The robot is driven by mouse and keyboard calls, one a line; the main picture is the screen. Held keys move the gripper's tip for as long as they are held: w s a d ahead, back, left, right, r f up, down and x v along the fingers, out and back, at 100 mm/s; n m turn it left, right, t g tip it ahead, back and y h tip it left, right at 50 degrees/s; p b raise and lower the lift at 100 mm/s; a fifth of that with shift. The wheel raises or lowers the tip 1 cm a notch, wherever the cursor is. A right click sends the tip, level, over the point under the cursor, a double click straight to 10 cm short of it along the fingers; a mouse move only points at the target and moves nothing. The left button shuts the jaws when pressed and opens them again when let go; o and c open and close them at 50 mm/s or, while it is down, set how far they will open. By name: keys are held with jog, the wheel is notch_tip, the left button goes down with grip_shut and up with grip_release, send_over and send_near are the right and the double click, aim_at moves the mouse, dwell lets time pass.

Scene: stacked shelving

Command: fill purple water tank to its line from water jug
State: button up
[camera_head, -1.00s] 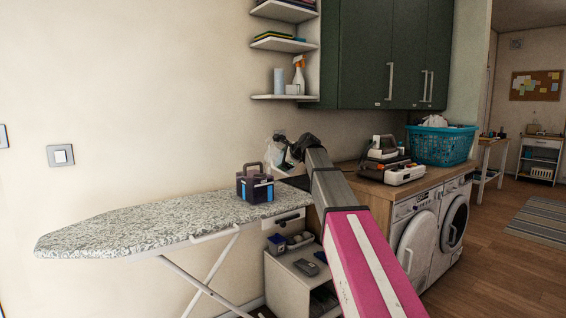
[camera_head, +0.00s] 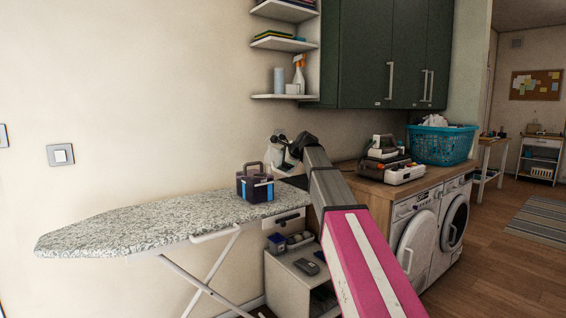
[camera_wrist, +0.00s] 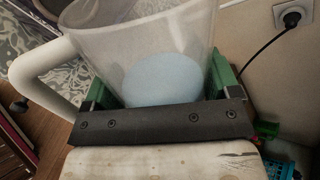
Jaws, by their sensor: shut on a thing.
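The purple water tank (camera_head: 248,187) stands upright on the patterned ironing board (camera_head: 140,228), near its right end, with its handle up and light blue marks on its side. Its water level and line are too small to make out. My gripper (camera_wrist: 160,85) is shut on the translucent water jug (camera_wrist: 140,42), with a green finger at each side. The jug's white handle (camera_wrist: 32,75) is at the left. Pale blue water shows low in the jug. In the head view, my arm partly hides the jug, just behind and right of the tank.
A wall shelf (camera_head: 285,96) with a spray bottle is above. A wooden counter (camera_head: 372,186) with appliances and a teal laundry basket (camera_head: 443,146) stands right, over white washing machines. A low white cabinet (camera_head: 290,275) is below my arm. The ironing board's left part is clear.

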jog(key=shift+a+f+n+h, duration=0.15)
jog(key=shift+n+h, duration=0.25)
jog(key=shift+h, duration=0.2)
dwell(0.6)
jog(key=shift+d+r+m+y, duration=0.1)
jog(key=shift+r+m+y, duration=0.05)
jog(key=shift+m+y, duration=0.4)
jog(key=shift+d+r+m+y, duration=0.15)
jog(key=shift+m+y, duration=0.2)
jog(key=shift+y, duration=0.3)
jog(key=shift+a+f+m+y, duration=0.1)
jog(key=shift+f+m+y, duration=0.25)
jog(key=shift+m+y, duration=0.7)
